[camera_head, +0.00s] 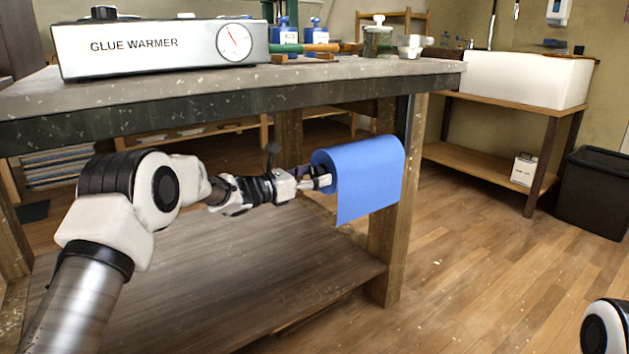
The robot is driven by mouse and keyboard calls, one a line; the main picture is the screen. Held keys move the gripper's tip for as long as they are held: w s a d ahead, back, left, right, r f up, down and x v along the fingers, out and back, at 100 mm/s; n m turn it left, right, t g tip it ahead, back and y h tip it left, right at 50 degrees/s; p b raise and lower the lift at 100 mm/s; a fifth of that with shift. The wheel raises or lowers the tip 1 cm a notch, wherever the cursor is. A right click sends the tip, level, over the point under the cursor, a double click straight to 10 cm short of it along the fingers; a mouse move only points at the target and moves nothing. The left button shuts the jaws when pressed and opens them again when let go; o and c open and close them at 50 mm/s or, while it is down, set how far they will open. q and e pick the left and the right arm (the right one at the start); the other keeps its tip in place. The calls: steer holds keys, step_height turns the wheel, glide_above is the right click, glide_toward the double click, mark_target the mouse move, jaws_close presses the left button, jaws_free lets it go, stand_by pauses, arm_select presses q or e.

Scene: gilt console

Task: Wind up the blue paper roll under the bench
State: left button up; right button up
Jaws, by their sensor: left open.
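The blue paper roll (372,165) hangs under the bench top, near the right front leg. A short sheet of its paper hangs down from the front with a free lower edge. My left gripper (322,182) is open at the roll's left end, with its fingertips close to the core. I cannot tell whether the fingers touch the roll. The bench (230,102) has a thick dark front edge above my left arm. Only a white and black part of my right arm shows at the lower right corner; its gripper is out of view.
A glue warmer (160,45) with a dial stands on the bench top, with blue bottles (288,32) and a jar (378,38) behind. The bench's lower shelf (230,270) is bare. A sink (525,78) and dark bin (594,195) stand right. The floor (480,270) between is clear.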

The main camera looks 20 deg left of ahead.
arm_select(q)
steer(key=shift+d, duration=0.1)
steer(key=c, duration=1.1)
steer(key=shift+r, duration=0.1)
steer(key=shift+c, duration=0.2)
